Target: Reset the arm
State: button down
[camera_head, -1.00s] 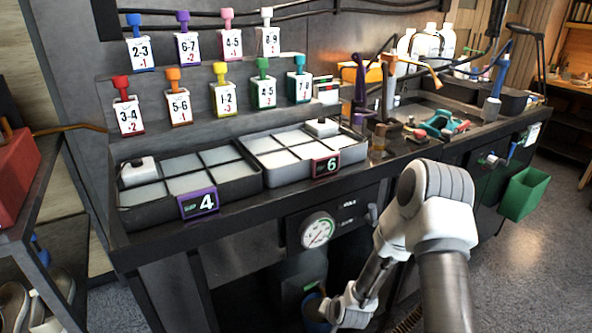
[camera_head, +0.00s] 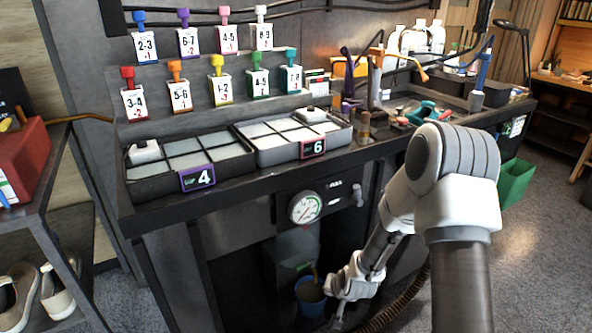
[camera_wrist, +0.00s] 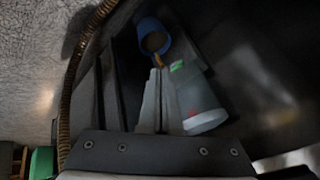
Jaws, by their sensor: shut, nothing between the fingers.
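My arm (camera_head: 455,200) reaches from the right down toward the open space under the workbench. My gripper (camera_wrist: 158,72) shows in the wrist view with its two fingers together and nothing between them. In the head view the gripper end (camera_head: 340,322) is low, at the bottom edge, partly cut off. A blue bucket (camera_head: 311,310) with a brown stick in it stands just beyond the gripper; it also shows in the wrist view (camera_wrist: 146,24). A grey translucent cylinder (camera_wrist: 200,100) lies right of the fingers in the wrist view.
The workbench front edge (camera_head: 240,199) and gauge (camera_head: 305,209) are above the forearm. Sorting trays (camera_head: 160,191) sit on the bench. A ribbed hose (camera_head: 400,300) hangs close to the arm. A green bin (camera_head: 516,183) hangs right. A shoe rack (camera_head: 62,215) stands left.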

jog(key=s+d+r+n+h, duration=0.15)
jog(key=s+r, duration=0.25)
jog(key=r, duration=0.8)
jog(key=s+d+r+n, duration=0.15)
jog(key=s+r, duration=0.25)
jog(key=r, duration=0.8)
jog(key=s+d+r+n, duration=0.1)
jog(key=s+r, duration=0.5)
jog(key=s, duration=0.3)
jog(key=s+d+r, duration=0.1)
jog(key=s+r, duration=0.4)
jog(key=s, duration=0.3)
notch_tip(320, 180, up, 22)
jog(key=s+p, duration=0.1)
jog(key=p, duration=2)
jog(key=shift+a+f+g, duration=0.2)
jog(key=shift+g, duration=0.1)
